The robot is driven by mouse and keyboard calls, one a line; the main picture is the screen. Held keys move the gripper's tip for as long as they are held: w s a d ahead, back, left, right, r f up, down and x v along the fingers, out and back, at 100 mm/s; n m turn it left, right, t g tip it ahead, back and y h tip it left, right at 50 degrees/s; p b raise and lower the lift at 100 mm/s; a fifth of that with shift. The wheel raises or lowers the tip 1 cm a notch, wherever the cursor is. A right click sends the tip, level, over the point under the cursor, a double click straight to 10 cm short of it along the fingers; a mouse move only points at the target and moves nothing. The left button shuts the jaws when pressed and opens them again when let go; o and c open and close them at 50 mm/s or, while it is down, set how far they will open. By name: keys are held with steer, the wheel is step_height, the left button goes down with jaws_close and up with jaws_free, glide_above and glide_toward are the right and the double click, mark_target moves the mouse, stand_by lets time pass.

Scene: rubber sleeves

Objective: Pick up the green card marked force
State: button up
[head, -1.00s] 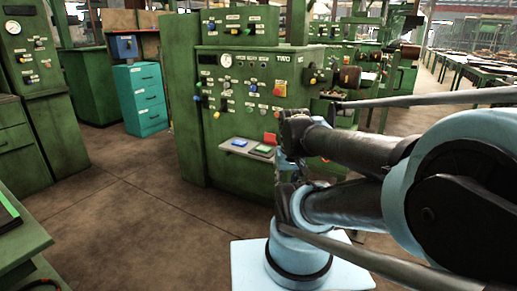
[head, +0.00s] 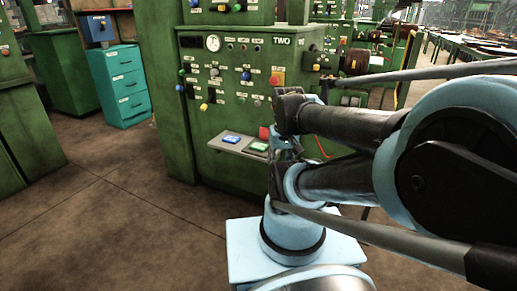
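A small green card (head: 258,147) lies on a narrow grey shelf (head: 222,148) on the front of the green machine panel marked TWO. Any writing on the card is too small to read. A blue card (head: 232,139) lies to its left on the same shelf. A red piece (head: 264,132) shows just behind and right of the green card, partly beside my arm. My folded arm fills the right side of the head view, in front of the machine and just right of the shelf. I cannot make out my gripper's fingers.
The machine panel (head: 225,105) carries knobs, gauges and buttons above the shelf. A teal drawer cabinet (head: 122,85) stands at the left, near a blue box (head: 97,29). Brown floor (head: 115,215) is clear at left and before the machine. Long tables (head: 480,45) stand far right.

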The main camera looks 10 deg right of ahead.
steer(key=o, duration=1.2)
steer(key=shift+r+m, duration=0.4)
steer(key=shift+r, duration=0.35)
steer(key=shift+c, duration=0.2)
steer(key=w+r+m+y, duration=0.1)
steer(key=w+r+m, duration=0.2)
steer(key=w+m, duration=0.35)
steer(key=w+r+m, duration=0.3)
steer(key=w+m, duration=0.1)
steer(key=w, duration=0.6)
steer(key=m+y, duration=0.1)
steer(key=m, duration=1.3)
glide_above(259, 145)
steer(key=s+d, duration=0.1)
steer(key=s, duration=0.1)
step_height(259, 145, down, 19)
steer(key=shift+w+d+r, duration=0.1)
steer(key=shift+w+r, duration=0.05)
steer(key=shift+y, duration=0.3)
steer(key=shift+d+x, duration=0.1)
steer(key=shift+x, duration=1.2)
steer(key=shift+d+x, duration=0.15)
steer(key=shift+x, duration=1.15)
